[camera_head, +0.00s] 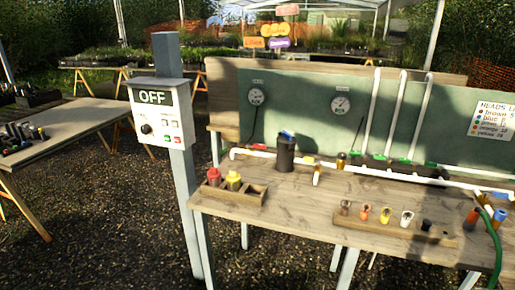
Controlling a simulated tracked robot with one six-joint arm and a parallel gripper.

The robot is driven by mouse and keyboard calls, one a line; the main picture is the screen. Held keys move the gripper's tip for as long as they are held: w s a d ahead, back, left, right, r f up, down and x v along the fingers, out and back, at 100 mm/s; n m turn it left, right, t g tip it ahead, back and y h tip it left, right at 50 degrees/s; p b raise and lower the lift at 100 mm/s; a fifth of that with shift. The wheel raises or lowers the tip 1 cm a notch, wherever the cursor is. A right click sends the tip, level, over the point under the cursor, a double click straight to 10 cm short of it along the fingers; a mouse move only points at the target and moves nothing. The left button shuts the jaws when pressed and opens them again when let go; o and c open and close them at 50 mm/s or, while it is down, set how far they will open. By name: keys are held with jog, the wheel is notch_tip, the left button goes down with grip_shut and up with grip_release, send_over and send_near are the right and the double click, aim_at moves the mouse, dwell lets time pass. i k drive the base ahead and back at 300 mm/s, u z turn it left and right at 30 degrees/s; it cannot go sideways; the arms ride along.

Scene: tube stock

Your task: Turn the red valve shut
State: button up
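A small red handle (259,147), which looks like the red valve, sits near the left end of the white pipe (375,172) running along the back of the workbench. It appears to lie roughly along the pipe, but it is too small to tell its exact angle. A yellow handle (309,159) and several green ones (355,154) sit farther right along the pipework. Two round gauges, a left one (256,97) and a right one (340,104), hang on the green back panel; their needles are too small to read. My gripper is not in view.
A black container (285,155) stands just right of the red handle, before the pipe. A wooden box (252,196) holds red and yellow bottles. A rack (395,232) holds coloured fittings. A post carries a control box (160,112) reading OFF. A green hose (497,250) hangs at right.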

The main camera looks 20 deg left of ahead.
aim_at(259, 146)
jog(key=k, duration=1.05)
jog(key=u, duration=0.5)
jog(key=i, duration=1.15)
jog(key=u, duration=0.5)
jog(key=i, duration=1.75)
jog(key=z, duration=0.4)
